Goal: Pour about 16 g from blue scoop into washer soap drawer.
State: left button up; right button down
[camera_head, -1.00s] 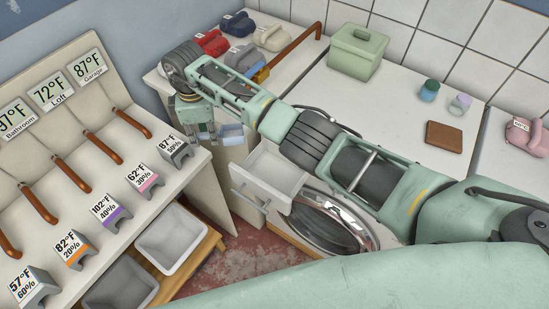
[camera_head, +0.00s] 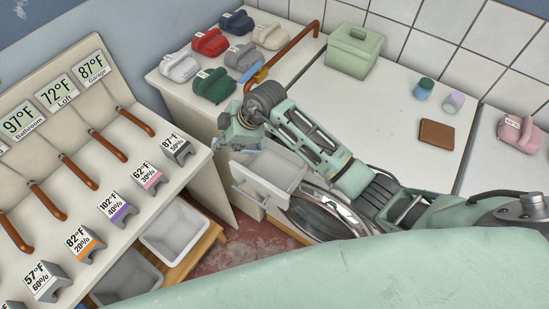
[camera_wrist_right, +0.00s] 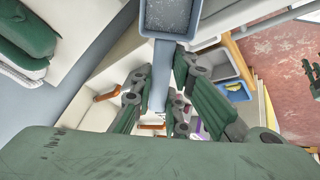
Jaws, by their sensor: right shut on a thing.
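The blue scoop (camera_wrist_right: 178,14) shows at the top of the right wrist view, its bowl holding pale granular powder. Its light handle (camera_wrist_right: 160,75) runs down between the fingers of my right gripper (camera_wrist_right: 158,92), which is shut on it. In the head view my right gripper (camera_head: 238,135) is at the back-left of the open soap drawer (camera_head: 283,164); the scoop is mostly hidden there. The drawer is a light grey tray pulled out from the washer (camera_head: 325,217). I cannot tell whether the scoop is over it.
Several coloured jugs, including a green one (camera_head: 213,84), stand on the counter beyond the gripper, near a copper pipe (camera_head: 298,56). A green box (camera_head: 355,50) and brown block (camera_head: 437,134) are farther right. A lever panel (camera_head: 75,155) and grey bins (camera_head: 178,232) are left.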

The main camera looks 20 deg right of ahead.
jog(key=s+d+r+t+y, duration=0.1)
jog(key=s+d+r+y, duration=0.1)
jog(key=shift+d+r+t, duration=0.15)
jog(key=shift+d+t, duration=0.15)
jog(key=shift+t, duration=0.1)
jog(key=shift+w+a+y, duration=0.15)
jog(key=shift+a+y, duration=0.05)
jog(key=shift+y, duration=0.1)
jog(key=shift+s+d+r+t+y, duration=0.6)
jog(key=shift+d+y, duration=0.2)
jog(key=shift+d, duration=0.05)
dwell(1.9)
